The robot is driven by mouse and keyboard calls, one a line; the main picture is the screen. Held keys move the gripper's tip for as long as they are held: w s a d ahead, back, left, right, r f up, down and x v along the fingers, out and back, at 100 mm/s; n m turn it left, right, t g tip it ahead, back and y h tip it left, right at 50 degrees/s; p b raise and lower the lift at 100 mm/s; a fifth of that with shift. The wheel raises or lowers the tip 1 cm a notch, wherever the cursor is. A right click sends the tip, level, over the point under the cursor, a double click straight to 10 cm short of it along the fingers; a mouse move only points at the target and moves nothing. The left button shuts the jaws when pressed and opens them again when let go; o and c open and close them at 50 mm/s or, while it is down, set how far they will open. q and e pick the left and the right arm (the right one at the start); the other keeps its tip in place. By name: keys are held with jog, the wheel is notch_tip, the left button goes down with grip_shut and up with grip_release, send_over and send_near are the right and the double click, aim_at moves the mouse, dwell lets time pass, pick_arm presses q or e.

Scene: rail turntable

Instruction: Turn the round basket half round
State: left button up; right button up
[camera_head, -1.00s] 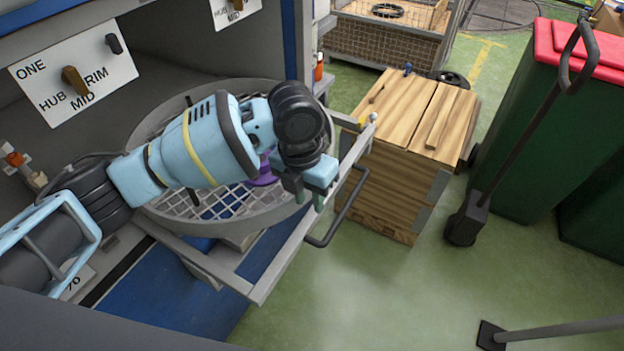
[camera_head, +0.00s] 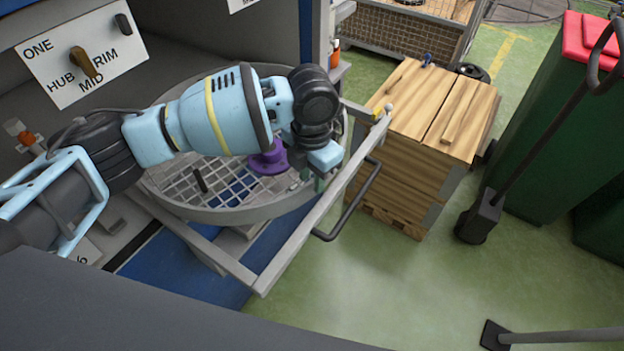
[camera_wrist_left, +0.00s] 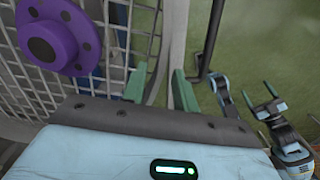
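The round basket (camera_head: 222,213) is a grey ring with a mesh floor. A purple flanged hub (camera_head: 268,160) sits on the mesh, left of the gripper, and a short black peg (camera_head: 200,180) stands nearer the front. My left gripper (camera_head: 317,176) is at the basket's right rim; my wrist hides part of the far side. In the left wrist view its green fingers (camera_wrist_left: 159,88) are apart, with the rim between them; contact is unclear. The purple hub (camera_wrist_left: 58,46) lies left of them.
A grey frame (camera_head: 300,245) with a black handle (camera_head: 352,205) runs along the basket's front right. A sign (camera_head: 80,60) with HUB, MID and RIM hangs at the upper left. A wooden crate (camera_head: 425,140) stands to the right.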

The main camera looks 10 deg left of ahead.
pick_arm(q)
jog(key=shift+f, duration=0.95)
grip_shut()
